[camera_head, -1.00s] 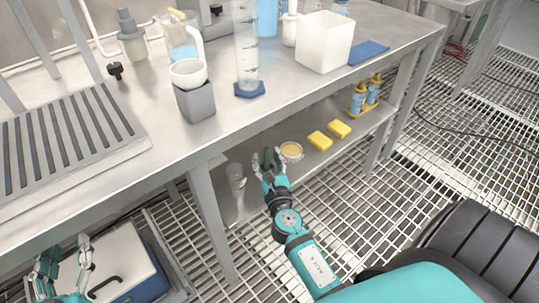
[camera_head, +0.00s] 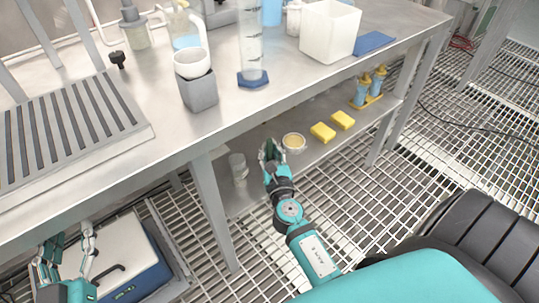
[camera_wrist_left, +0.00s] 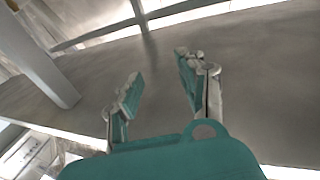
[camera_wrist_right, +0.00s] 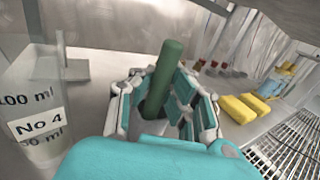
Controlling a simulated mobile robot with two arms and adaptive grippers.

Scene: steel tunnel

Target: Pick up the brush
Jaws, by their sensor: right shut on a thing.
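My right gripper (camera_head: 271,152) is over the lower shelf, under the bench top. In the right wrist view it (camera_wrist_right: 165,88) is shut on an upright dark green rod, which I take as the handle of the brush (camera_wrist_right: 167,65). In the head view the brush barely shows, as dark green between the fingers. My left gripper (camera_head: 66,243) is at the lower left, near the blue and white box. In the left wrist view it (camera_wrist_left: 157,75) is open and empty.
A blue and white box (camera_head: 135,262) is at the lower left.

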